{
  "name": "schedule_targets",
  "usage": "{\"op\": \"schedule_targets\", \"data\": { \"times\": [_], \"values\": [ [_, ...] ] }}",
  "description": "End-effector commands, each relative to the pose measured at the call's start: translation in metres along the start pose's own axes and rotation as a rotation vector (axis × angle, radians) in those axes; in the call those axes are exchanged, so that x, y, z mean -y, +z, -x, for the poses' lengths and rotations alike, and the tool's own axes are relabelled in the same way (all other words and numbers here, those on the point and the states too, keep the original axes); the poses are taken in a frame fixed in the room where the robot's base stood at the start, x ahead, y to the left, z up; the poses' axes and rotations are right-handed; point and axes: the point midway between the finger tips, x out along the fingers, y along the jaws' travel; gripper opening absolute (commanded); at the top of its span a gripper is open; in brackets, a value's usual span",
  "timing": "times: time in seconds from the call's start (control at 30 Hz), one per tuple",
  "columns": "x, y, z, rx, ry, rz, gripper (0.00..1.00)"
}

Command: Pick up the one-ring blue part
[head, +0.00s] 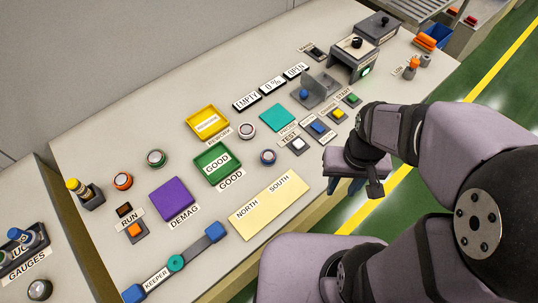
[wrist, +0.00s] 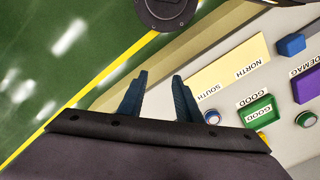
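A small round part with a blue top (head: 268,157) stands on the table between the green GOOD tray and the TEST label.
Other round parts stand behind and left: one near REWORK (head: 246,130), one greenish (head: 156,158), one orange (head: 123,181). The green GOOD tray (head: 202,178), yellow tray (head: 190,124), and cream NORTH/SOUTH plate (head: 262,213) lie around. Buttons and a TEST label (head: 290,133) are close by.

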Motion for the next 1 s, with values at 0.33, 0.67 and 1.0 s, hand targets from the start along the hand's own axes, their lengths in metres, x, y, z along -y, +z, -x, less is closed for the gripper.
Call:
{"op": "schedule_targets", "data": {
  "times": [0.33,0.67,1.0],
  "values": [
    [0.000,0.000,0.000,0.000,0.000,0.000,0.58],
    [0.009,0.001,-0.006,0.003,0.000,0.040,0.58],
    [0.072,0.014,-0.069,0.143,0.026,0.340,0.58]
  ]
}}
